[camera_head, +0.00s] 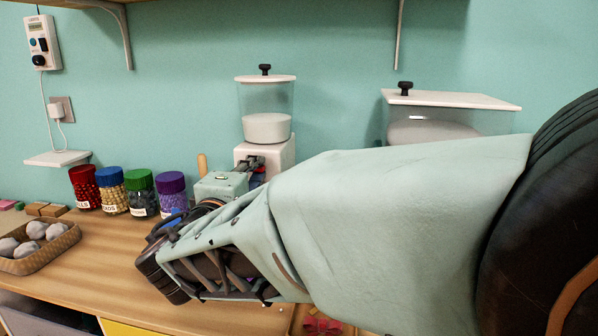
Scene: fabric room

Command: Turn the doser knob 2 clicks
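The doser (265,112) stands against the back wall, with a clear hopper partly full of white material, a white lid with a black knob on top, and a white base. My arm comes in from the right and bends back toward the doser. My gripper (257,167) is in front of the doser's white base, its dark fingers overlapping the base in the picture. I cannot tell whether it touches. The doser's turning knob is not clearly visible and may be behind the fingers. The fingers are too small and partly hidden to show whether they are open or shut.
Several lidded jars (141,193) stand left of the gripper. A basket of grey lumps (38,249) sits at the table's left. A large clear bin (446,117) stands right of the doser, partly behind my arm. Bare wooden table (100,270) shows at front left. A shelf hangs above.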

